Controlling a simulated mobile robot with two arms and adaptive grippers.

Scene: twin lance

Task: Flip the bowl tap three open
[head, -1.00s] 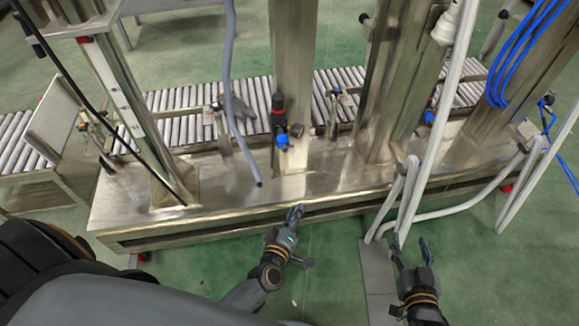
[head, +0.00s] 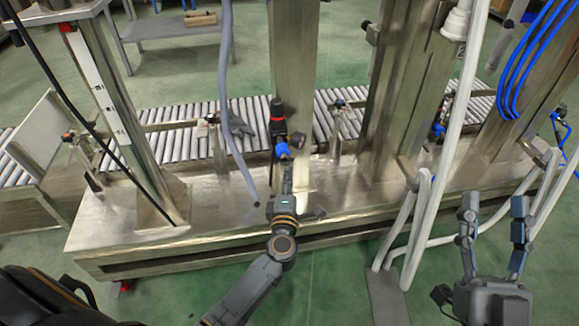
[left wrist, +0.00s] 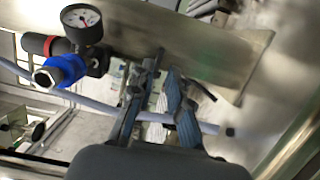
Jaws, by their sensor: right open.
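The tap assembly on the middle post has a black and red upper part (head: 277,112) and a blue lower fitting (head: 282,151). In the left wrist view its blue fitting (left wrist: 62,70) and round pressure gauge (left wrist: 82,22) show at upper left. My left gripper (head: 287,170) is just below the blue fitting in the head view, pointing up at it. In the left wrist view its fingers (left wrist: 165,65) stand a narrow gap apart with nothing clearly between them, right of the fitting. My right gripper (head: 495,205) is open and empty at lower right.
A grey hose (head: 228,100) hangs left of the tap. A roller conveyor (head: 180,145) runs behind the posts. Other blue fittings (head: 449,125) sit further right.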

